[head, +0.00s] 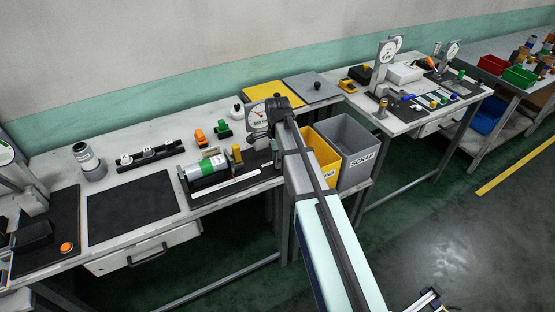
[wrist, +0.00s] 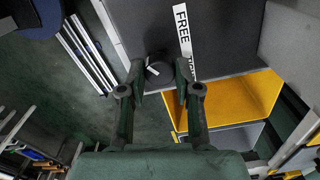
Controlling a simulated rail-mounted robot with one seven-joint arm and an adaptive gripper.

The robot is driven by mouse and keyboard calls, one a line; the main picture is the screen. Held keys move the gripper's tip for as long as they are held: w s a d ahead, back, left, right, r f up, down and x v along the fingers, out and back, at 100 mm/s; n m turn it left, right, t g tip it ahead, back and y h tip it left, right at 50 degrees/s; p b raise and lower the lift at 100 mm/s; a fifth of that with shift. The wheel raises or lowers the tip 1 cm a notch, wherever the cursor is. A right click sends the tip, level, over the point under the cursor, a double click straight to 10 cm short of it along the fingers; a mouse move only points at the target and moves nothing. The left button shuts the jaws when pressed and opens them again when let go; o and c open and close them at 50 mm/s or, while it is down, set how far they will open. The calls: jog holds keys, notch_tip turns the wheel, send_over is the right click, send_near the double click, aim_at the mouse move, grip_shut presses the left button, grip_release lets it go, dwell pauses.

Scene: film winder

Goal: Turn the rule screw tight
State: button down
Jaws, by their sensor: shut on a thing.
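In the wrist view a dark round knob (wrist: 157,70) with a white line on it, which looks like the rule screw, sits between the fingers of my gripper (wrist: 160,82). The fingers are closed around its sides. Beside it a white strip reads "FREE" (wrist: 181,22); its lower part is hidden by the right finger. In the head view the film winder's black base (head: 210,195) carries a cylinder with a green band (head: 206,167) and a white rule (head: 239,184). My arm hides the fingertips and the screw there.
A yellow bin (head: 323,158) and a grey bin marked scrap (head: 352,140) stand right of my arm. A dark mat (head: 131,207) lies left of the winder. Orange (head: 200,137) and green (head: 223,129) small items and a dial gauge (head: 257,115) stand close behind it.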

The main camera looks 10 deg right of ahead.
jog(key=shift+m, duration=0.7)
jog(key=c, duration=0.8)
grip_release()
notch_tip(320, 180, up, 12)
